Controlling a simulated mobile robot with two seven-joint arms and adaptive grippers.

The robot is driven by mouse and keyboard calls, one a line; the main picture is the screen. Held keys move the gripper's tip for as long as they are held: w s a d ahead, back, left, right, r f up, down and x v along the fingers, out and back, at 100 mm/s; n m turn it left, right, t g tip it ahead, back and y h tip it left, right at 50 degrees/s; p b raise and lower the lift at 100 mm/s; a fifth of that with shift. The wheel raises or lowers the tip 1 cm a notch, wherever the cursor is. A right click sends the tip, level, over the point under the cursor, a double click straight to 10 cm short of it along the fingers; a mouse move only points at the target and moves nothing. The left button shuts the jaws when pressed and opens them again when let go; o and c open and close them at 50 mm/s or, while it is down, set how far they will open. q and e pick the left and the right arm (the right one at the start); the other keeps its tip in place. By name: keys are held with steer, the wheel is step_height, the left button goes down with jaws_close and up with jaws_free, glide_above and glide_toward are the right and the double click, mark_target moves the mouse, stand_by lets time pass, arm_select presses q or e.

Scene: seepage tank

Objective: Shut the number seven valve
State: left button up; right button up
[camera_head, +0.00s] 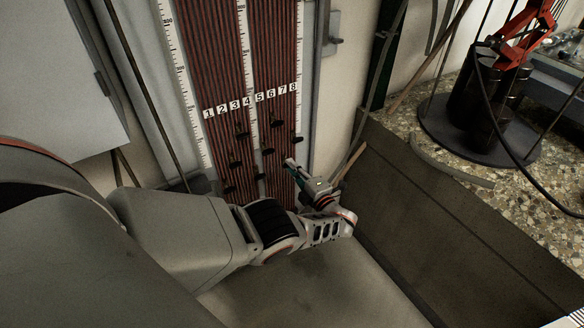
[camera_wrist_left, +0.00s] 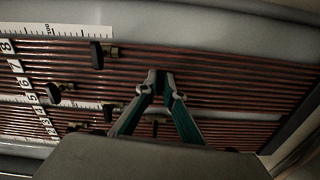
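The valves are small black knobs with brass fittings on thin reddish tubes. The tube labelled 7 (camera_head: 284,90) also has its label in the left wrist view (camera_wrist_left: 15,65). My left gripper (camera_head: 289,163) is at the lower right of the tubes, its fingertips along the line of label 7. In the left wrist view its teal fingers (camera_wrist_left: 161,79) converge over the tubes, with a small dark gap or object between the tips. I cannot make out a valve there; the fingers may hide the number seven valve. My right gripper is not in view.
Other black knobs are close by, one (camera_head: 297,139) just above the gripper and one (camera_head: 278,124) further up. White rulers (camera_head: 244,40) run along the tubes. A dark wall (camera_head: 430,220) stands to the right, with a black-and-red apparatus (camera_head: 500,95) beyond it.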

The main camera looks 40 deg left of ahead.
arm_select(q)
steer(key=shift+o, duration=1.4)
steer(key=shift+d+f, duration=0.1)
steer(key=shift+n, duration=0.3)
